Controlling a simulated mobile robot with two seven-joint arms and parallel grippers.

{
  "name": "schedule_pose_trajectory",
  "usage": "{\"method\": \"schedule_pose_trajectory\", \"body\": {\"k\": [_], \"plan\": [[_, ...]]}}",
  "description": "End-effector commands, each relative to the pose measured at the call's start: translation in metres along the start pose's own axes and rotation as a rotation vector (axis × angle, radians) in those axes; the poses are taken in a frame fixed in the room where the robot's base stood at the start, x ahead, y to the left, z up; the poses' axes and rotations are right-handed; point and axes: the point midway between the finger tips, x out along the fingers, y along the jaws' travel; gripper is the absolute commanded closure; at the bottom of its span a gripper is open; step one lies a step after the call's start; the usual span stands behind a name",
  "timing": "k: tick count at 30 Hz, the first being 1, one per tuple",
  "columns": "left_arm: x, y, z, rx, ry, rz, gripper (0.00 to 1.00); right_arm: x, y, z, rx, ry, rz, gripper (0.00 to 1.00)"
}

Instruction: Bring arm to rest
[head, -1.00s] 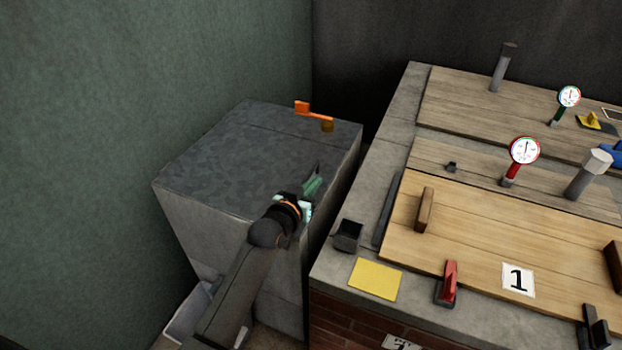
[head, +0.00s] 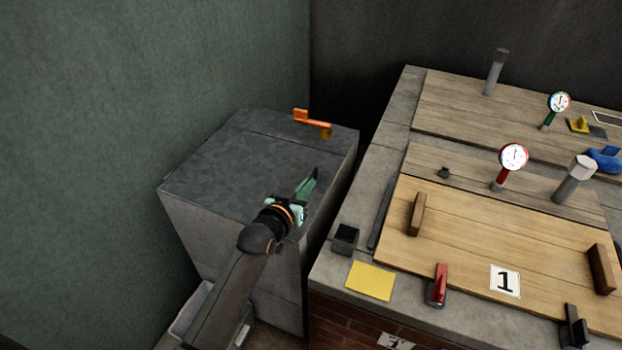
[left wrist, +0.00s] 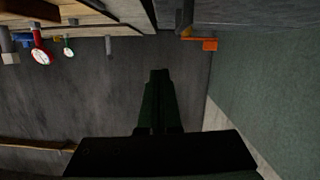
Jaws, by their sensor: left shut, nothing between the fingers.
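My left arm comes in from the bottom of the head view. Its left gripper (head: 312,182) is in front of the right part of a grey stone block (head: 225,165), pointing away from me. The fingers are together with nothing between them. In the left wrist view the dark shut fingers (left wrist: 160,85) point toward a dark wall, and the scene appears turned over. My right gripper does not show in either view.
An orange lever (head: 312,120) stands at the block's far right corner. To the right is a brick stove with a wooden lid (head: 500,240) marked 1, a red-rimmed gauge (head: 514,157), a red clamp (head: 438,285) and a yellow pad (head: 370,281). A green wall (head: 90,130) bounds the left.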

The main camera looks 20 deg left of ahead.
Motion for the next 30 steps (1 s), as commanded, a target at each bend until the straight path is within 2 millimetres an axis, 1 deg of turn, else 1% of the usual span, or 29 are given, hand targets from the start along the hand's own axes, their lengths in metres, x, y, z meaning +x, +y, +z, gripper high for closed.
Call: {"method": "schedule_pose_trajectory", "body": {"k": [1,3,6,9,13,20,23,25,26,27,29,30], "plan": [[-0.012,0.0,0.0,0.001,-0.001,0.0,1.0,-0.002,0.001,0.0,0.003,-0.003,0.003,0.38],[-0.025,0.001,0.0,0.001,-0.001,0.0,1.0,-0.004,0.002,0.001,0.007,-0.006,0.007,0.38],[-0.042,0.001,0.0,0.0,-0.001,0.0,1.0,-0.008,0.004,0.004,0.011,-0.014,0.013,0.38],[-0.055,0.001,0.0,0.0,0.0,0.0,1.0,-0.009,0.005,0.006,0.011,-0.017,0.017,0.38],[-0.065,0.002,0.0,0.0,0.001,0.0,1.0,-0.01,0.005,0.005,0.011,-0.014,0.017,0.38],[-0.071,0.002,0.003,0.003,-0.011,0.001,1.0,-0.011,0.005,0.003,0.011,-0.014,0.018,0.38],[-0.087,0.005,0.021,0.016,-0.067,0.005,1.0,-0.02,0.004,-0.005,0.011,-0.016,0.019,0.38],[-0.108,0.01,0.043,0.031,-0.136,0.014,1.0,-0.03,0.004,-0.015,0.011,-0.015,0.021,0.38],[-0.119,0.012,0.054,0.038,-0.17,0.018,1.0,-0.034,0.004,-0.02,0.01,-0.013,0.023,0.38],[-0.135,0.015,0.069,0.049,-0.217,0.025,1.0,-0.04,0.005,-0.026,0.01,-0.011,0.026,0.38],[-0.161,0.021,0.09,0.063,-0.283,0.037,1.0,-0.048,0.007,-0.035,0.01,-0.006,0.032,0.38],[-0.179,0.024,0.103,0.07,-0.325,0.045,1.0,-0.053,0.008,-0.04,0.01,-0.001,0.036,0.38]]}}
